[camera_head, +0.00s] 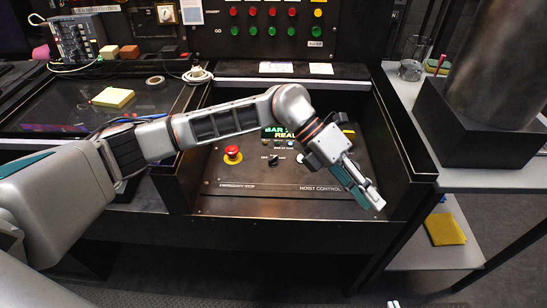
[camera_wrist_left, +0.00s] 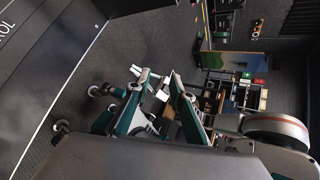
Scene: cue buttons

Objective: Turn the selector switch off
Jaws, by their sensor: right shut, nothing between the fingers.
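The selector switch, a small black knob (camera_head: 273,160) with tiny lettering beside it, sits on the sloped hoist control panel (camera_head: 240,202). Its exact setting is too small to read. A red mushroom button (camera_head: 233,153) is to its left and a small white button (camera_head: 299,158) to its right. My left gripper (camera_head: 377,202) is over the panel's right side, right of the knob and apart from it, pointing down right. In the left wrist view its fingers (camera_wrist_left: 156,76) stand apart with nothing held. My right gripper (camera_head: 393,304) shows only its tips at the bottom edge, shut and empty.
My left forearm crosses above the panel and partly hides its lit display (camera_head: 275,132). Raised dark side walls flank the panel. A grey shelf (camera_head: 465,180) at the right holds a glass (camera_head: 411,70) and a large metal cylinder. A yellow sticky pad (camera_head: 113,97) lies at left.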

